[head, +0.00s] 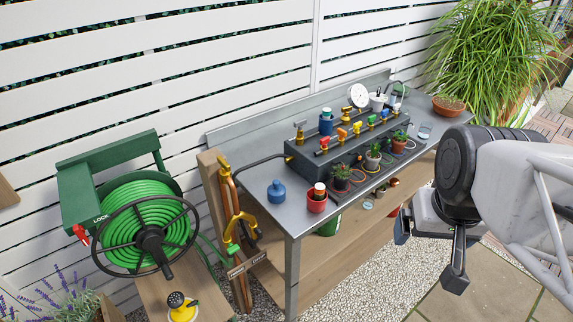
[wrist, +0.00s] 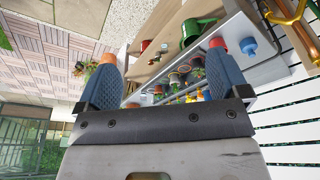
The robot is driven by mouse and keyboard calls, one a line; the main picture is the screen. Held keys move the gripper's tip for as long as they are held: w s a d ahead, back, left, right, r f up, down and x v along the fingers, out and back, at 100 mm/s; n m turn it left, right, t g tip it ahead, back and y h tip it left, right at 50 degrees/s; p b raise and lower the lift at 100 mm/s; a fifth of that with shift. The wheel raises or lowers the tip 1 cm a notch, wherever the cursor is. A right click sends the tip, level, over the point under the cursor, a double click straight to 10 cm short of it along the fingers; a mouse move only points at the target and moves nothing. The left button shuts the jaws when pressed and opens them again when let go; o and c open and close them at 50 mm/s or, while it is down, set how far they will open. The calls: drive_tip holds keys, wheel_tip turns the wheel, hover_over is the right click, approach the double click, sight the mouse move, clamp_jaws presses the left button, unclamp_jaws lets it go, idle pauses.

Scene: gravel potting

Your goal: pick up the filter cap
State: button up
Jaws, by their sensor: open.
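A small blue knobbed piece (head: 277,190) stands upright on the front left of the metal bench; it also shows in the wrist view (wrist: 248,46). It may be the filter cap, but I cannot tell for sure. A red container (head: 317,201) with a pale, brown-edged top stands just right of it. A similar blue piece with a light top (head: 326,121) is behind the grey block. My gripper (head: 428,252) is off the bench's right front, apart from these things. In the wrist view my gripper (wrist: 162,52) has its fingers wide apart with nothing between them.
The grey block (head: 312,160) carries a pipe with coloured valves, with small potted plants in front. A green hose reel (head: 145,225) stands left of the bench. The metal bench (head: 255,215) has bare room around the blue piece. A grassy plant (head: 490,65) is at back right.

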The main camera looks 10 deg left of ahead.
drive_tip(key=w+a+n, duration=0.5)
drive_tip(key=w, duration=0.7)
drive_tip(key=n+g, duration=0.3)
drive_tip(key=n, duration=1)
hover_over(275, 181)
drive_tip(key=f, duration=1.9)
drive_tip(key=shift+s+d+f, duration=0.2)
drive_tip(key=shift+d+f, duration=0.1)
drive_tip(key=shift+d, duration=0.05)
drive_tip(key=shift+w+a+f, duration=0.15)
drive_tip(key=shift+a+f, duration=0.2)
drive_tip(key=shift+f, duration=1.3)
